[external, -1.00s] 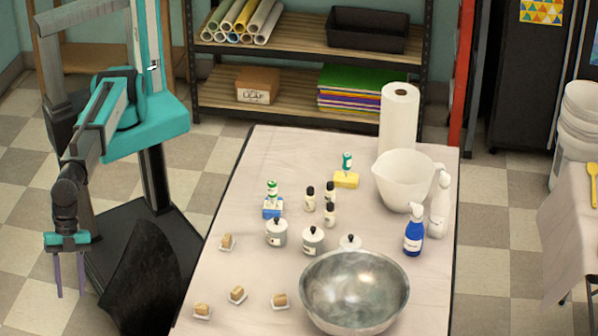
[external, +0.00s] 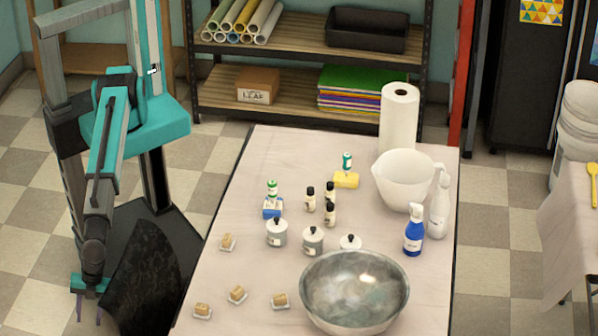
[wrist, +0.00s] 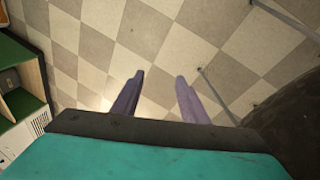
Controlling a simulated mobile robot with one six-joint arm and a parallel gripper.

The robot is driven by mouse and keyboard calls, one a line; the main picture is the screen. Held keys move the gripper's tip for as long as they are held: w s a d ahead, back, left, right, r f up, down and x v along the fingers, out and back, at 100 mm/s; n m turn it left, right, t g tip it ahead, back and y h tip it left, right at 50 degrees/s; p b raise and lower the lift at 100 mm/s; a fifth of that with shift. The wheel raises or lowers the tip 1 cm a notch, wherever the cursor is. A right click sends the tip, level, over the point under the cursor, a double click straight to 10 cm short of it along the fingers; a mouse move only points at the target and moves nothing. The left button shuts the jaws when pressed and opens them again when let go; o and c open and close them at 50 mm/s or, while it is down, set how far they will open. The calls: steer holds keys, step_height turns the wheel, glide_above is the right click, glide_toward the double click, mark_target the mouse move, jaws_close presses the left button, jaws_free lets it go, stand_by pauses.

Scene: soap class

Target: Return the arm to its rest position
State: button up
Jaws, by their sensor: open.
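My gripper (external: 88,307) hangs low at the left in the external view, in front of my base and well left of the table. Its fingers point down. In the wrist view, the two purple fingers (wrist: 157,98) stand apart with only checkered floor between and beyond them. The gripper is open and empty. In the external view, my arm hangs down from the teal column, and part of the gripper is hidden behind the wrist.
The table (external: 225,295) holds a steel bowl (external: 354,290), a white pitcher (external: 400,180), a blue bottle (external: 414,235), several small bottles and soap pieces. A shelf (external: 290,112) stands behind. In the wrist view, a green and wooden cabinet (wrist: 22,95) is at the left. Floor at the left is clear.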

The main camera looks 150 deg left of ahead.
steer(key=s+a+f+n+g+y+b, duration=0.1)
steer(key=s+a+f+g, duration=0.1)
steer(key=s+a+f, duration=0.55)
steer(key=s+a+f+n+g+y+b, duration=0.1)
steer(key=s+a+f, duration=0.4)
steer(key=a+f, duration=0.45)
steer(key=s+a+f+n+g, duration=0.1)
steer(key=s+a+f, duration=0.1)
steer(key=s+a, duration=0.2)
steer(key=s+a+f+n+y+b, duration=0.1)
steer(key=s+a+f, duration=0.2)
steer(key=a, duration=0.8)
steer(key=s+a+f+n+g, duration=0.1)
steer(key=s+a+f, duration=0.1)
steer(key=s+a, duration=0.5)
steer(key=shift+a+f+g+y+b, duration=0.2)
steer(key=shift+a+g+y+b, duration=0.1)
steer(key=shift+a, duration=0.3)
